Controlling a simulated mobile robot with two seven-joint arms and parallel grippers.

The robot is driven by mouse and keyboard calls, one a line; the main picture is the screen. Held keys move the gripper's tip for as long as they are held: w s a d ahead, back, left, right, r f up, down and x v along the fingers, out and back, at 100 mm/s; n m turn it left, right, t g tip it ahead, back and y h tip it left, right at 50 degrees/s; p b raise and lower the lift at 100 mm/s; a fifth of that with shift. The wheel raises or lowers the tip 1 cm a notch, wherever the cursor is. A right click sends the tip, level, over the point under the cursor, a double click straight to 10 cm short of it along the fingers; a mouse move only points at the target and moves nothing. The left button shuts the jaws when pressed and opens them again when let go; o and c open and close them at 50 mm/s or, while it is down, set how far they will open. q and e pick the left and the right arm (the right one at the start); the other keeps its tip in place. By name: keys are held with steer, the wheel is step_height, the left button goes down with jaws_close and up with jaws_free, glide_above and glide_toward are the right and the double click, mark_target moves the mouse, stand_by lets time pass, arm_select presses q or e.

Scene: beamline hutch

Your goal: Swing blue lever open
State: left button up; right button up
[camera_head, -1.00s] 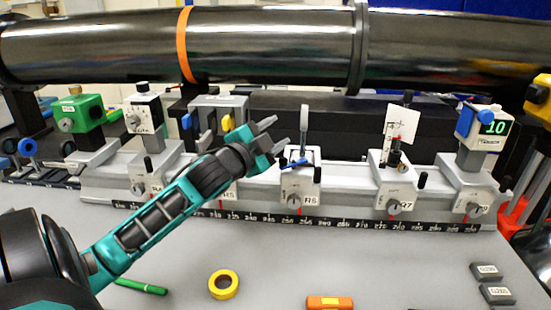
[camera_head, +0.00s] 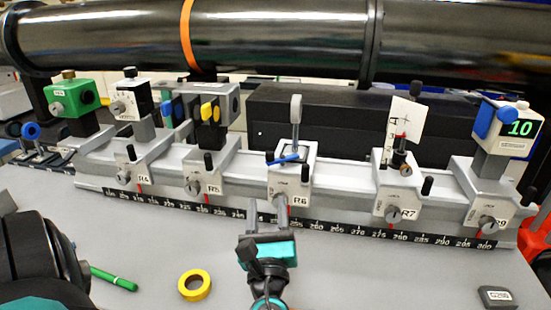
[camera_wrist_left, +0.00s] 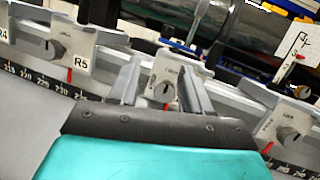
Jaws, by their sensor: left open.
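A small blue lever (camera_head: 284,160) lies across the top of the carrier marked R6 (camera_head: 290,186), at the foot of a grey upright post (camera_head: 295,115). My left gripper (camera_head: 267,214) is in front of and below R6, with its two fingers apart and nothing between them. In the left wrist view, the open fingers (camera_wrist_left: 162,88) frame the front face of the R6 carrier (camera_wrist_left: 167,75). My right gripper is in neither view.
Carriers R5 (camera_head: 205,182) and R7 (camera_head: 397,195) stand either side on the rail. A large black pipe (camera_head: 290,38) runs behind. A yellow tape roll (camera_head: 194,285) and a green pen (camera_head: 114,279) lie on the grey table.

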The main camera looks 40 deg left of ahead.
mark_target(270, 156)
arm_select(q)
steer(key=shift+m+y, duration=0.6)
steer(key=shift+m, duration=0.1)
steer(key=x, duration=0.3)
steer(key=r+p+x, duration=0.1)
steer(key=x, duration=0.3)
steer(key=d+p+x, duration=0.1)
steer(key=x, duration=0.3)
steer(key=shift+w+r, duration=0.3)
steer(key=shift+r, duration=0.15)
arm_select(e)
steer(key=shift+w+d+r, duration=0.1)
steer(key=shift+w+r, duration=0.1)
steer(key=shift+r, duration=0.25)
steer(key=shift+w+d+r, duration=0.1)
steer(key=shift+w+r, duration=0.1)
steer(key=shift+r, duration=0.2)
arm_select(q)
steer(key=shift+c, duration=0.2)
jaws_close()
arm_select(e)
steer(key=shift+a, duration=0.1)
